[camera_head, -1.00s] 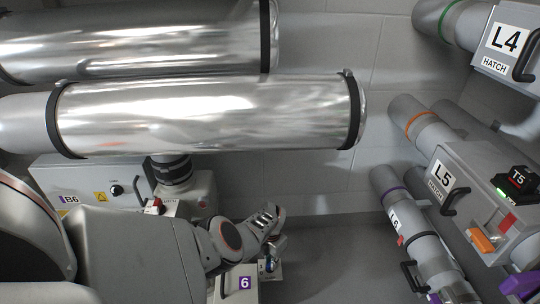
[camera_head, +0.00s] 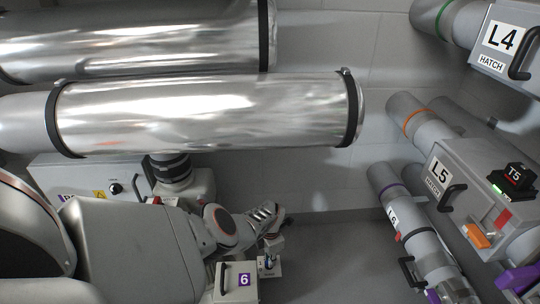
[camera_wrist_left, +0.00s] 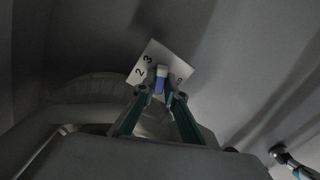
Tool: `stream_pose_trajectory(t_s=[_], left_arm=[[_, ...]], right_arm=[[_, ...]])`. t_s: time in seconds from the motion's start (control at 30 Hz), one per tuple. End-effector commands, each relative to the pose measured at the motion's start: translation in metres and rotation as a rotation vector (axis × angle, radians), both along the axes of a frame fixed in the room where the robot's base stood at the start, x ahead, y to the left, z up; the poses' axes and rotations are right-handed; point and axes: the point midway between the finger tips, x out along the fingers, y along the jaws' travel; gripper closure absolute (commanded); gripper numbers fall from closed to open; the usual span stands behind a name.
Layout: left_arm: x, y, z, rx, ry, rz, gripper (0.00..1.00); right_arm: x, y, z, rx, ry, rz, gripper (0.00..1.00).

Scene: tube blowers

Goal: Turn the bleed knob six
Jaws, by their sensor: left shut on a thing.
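The bleed knob six (camera_wrist_left: 161,80) is a small blue-purple grip with a pale end, on a white dial plate (camera_wrist_left: 150,60) marked with numbers such as 2 and 3 in the left wrist view. My left gripper (camera_wrist_left: 162,94) is shut on the knob, one fingertip on each side. In the head view my left gripper (camera_head: 272,244) reaches down over the small pale plate (camera_head: 274,270), beside the grey box with the purple 6 label (camera_head: 244,281). The knob is mostly hidden by the gripper there.
Large shiny pipes (camera_head: 210,112) run above my left arm. A grey box with a black dial (camera_head: 115,188) stands behind the arm. The L5 hatch box (camera_head: 480,190) and L6 pipe (camera_head: 415,235) are at the right. Open floor (camera_head: 345,260) lies between.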

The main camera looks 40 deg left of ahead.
Motion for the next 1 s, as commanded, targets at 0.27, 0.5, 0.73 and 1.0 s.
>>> stream_pose_trajectory(t_s=[0.27, 0.5, 0.73, 1.0], left_arm=[[0.001, 0.001, 0.001, 0.001, -0.003, 0.000, 0.73], [0.001, 0.000, 0.000, 0.001, -0.001, 0.001, 0.72], [0.001, 0.000, 0.001, 0.002, -0.002, 0.002, 0.72], [0.003, 0.000, 0.012, 0.004, 0.000, 0.003, 0.72]], right_arm=[[0.001, 0.000, 0.000, 0.001, 0.001, -0.003, 0.60], [0.000, 0.000, 0.000, 0.001, 0.001, -0.003, 0.60], [-0.002, 0.000, -0.001, -0.001, 0.002, 0.005, 0.60], [-0.001, 0.000, 0.000, 0.000, 0.001, 0.004, 0.60]])
